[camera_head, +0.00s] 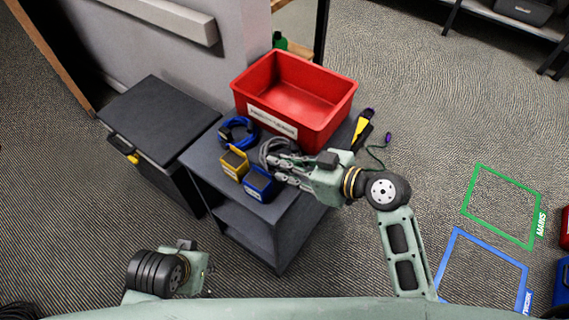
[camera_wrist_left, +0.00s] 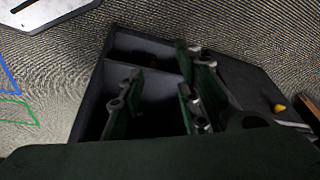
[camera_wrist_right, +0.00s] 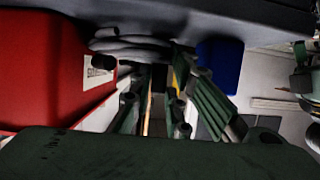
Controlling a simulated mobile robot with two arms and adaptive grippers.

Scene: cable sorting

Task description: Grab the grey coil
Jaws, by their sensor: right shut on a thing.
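The grey coil (camera_head: 267,149) is a bundle of looped grey cable at the middle of the dark cart top, in front of the red bin. My right gripper (camera_head: 278,168) reaches it from the right and is shut on it. In the right wrist view the grey coil (camera_wrist_right: 130,44) lies at the fingertips, next to the red bin wall; the fingers hide part of it. My left gripper is low at the left in the head view, away from the cart top. In the left wrist view, the left gripper (camera_wrist_left: 158,90) has its fingers apart with nothing between them.
The red bin (camera_head: 318,122) stands behind the coil. A blue coil (camera_head: 238,131), a yellow block (camera_head: 234,163) and a blue block (camera_head: 259,183) sit close by. A yellow-and-black item (camera_head: 362,130) is at the right edge. A black case (camera_head: 158,115) stands left.

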